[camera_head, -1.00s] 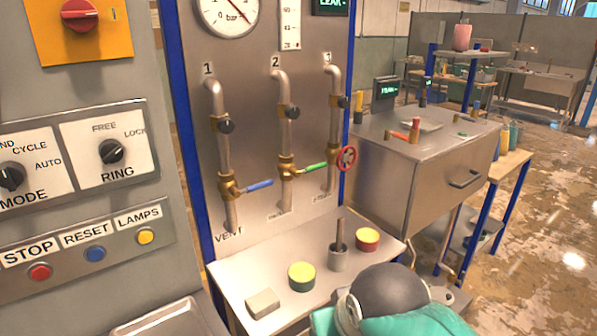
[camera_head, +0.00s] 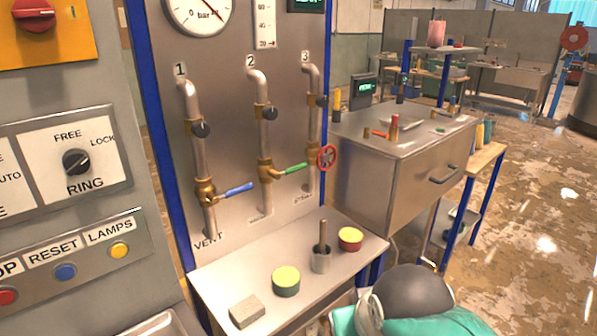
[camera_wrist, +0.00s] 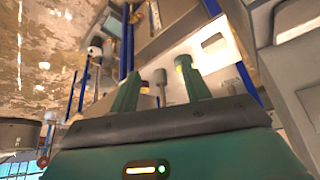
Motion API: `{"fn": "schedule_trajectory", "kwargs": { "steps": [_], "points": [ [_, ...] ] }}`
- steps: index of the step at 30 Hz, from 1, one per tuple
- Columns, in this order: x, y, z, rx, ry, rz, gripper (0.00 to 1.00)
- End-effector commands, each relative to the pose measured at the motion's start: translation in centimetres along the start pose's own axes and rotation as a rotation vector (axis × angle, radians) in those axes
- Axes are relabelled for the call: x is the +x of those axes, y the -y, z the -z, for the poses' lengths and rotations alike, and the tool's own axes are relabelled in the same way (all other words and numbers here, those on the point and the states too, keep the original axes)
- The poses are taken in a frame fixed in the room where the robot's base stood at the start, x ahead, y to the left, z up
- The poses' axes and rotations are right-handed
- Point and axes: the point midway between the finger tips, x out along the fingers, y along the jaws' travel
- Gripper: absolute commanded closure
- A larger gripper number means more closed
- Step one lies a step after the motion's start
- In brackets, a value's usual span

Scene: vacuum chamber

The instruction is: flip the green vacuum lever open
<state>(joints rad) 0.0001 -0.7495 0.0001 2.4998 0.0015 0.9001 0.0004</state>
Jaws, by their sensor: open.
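The green lever (camera_head: 291,169) sticks out to the right and slightly upward from the brass valve (camera_head: 265,171) on pipe 2 of the upright steel panel (camera_head: 225,130). Nothing touches it in the head view. In the wrist view my gripper (camera_wrist: 159,67) has its two green fingers spread apart, with nothing held between them. The fingers are not seen in the head view, where only my teal and grey arm shows at the bottom. I cannot make out the green lever in the wrist view.
A blue lever (camera_head: 236,188) is on pipe 1 and a red handwheel (camera_head: 327,157) is by pipe 3. The shelf (camera_head: 222,275) below holds a grey block (camera_head: 247,311), a green-sided round part (camera_head: 286,281), a cup with a rod (camera_head: 321,258) and a red-sided round part (camera_head: 350,239).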

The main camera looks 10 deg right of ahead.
Motion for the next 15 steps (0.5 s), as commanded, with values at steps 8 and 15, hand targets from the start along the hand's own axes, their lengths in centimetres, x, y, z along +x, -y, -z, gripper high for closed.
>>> {"fn": "schedule_trajectory", "kwargs": {
  "steps": [8,15],
  "points": [
    [1.2,2.2,1.9,0.189,0.069,0.117,1.00],
    [3.4,5.6,6.8,0.573,0.192,0.337,1.00]
  ]
}}
